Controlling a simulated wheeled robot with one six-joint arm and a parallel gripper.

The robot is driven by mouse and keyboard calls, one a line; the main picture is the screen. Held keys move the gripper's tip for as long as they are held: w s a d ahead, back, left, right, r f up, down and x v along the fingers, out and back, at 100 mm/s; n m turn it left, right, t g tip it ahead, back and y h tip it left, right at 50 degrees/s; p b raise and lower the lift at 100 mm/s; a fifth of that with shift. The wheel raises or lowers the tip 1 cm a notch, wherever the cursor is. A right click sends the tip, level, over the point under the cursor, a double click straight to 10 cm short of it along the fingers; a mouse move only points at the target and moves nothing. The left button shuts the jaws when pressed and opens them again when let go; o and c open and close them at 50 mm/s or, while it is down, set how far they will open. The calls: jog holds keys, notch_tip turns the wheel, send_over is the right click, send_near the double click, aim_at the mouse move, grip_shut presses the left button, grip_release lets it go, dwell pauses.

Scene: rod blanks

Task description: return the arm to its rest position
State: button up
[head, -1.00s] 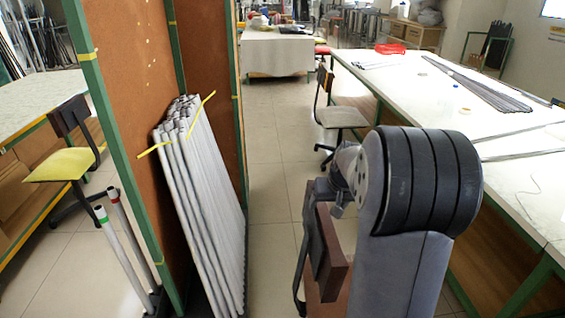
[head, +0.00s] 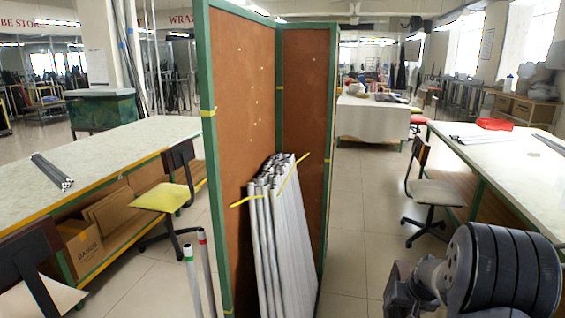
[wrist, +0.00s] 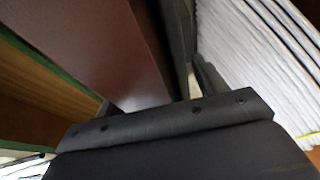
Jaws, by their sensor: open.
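My arm (head: 505,270) shows at the lower right of the head view as a black ribbed joint with a grey link. My gripper's jaws are outside the head view. In the wrist view my gripper (wrist: 155,98) shows as a dark body across the bottom, with dark finger parts above it. It is open, and I see nothing held in it. A dark red-brown panel (wrist: 85,45) lies close beyond it at upper left. I cannot tell whether they touch.
Grey rods (head: 285,240) lean in a brown board rack (head: 240,90) with green edges. Two thin tubes (head: 198,270) stand left of it. A yellow-seated chair (head: 160,196) and another chair (head: 437,193) stand by tables. Open floor (head: 355,225) lies right of the rack.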

jog(key=v, duration=1)
jog(key=shift+w+r, duration=0.15)
jog(key=shift+r, duration=0.05)
jog(key=shift+f, duration=0.4)
jog(key=x, duration=0.9)
jog(key=s+n, duration=0.1)
jog(key=s+n+b, duration=0.1)
jog(key=s, duration=0.1)
jog(key=s+a+n+y, duration=0.1)
jog(key=s, duration=0.1)
jog(key=shift+s+a+f+b, duration=0.1)
jog(key=shift+f+b, duration=0.15)
jog(key=shift+b, duration=0.15)
jog(key=shift+r, duration=0.1)
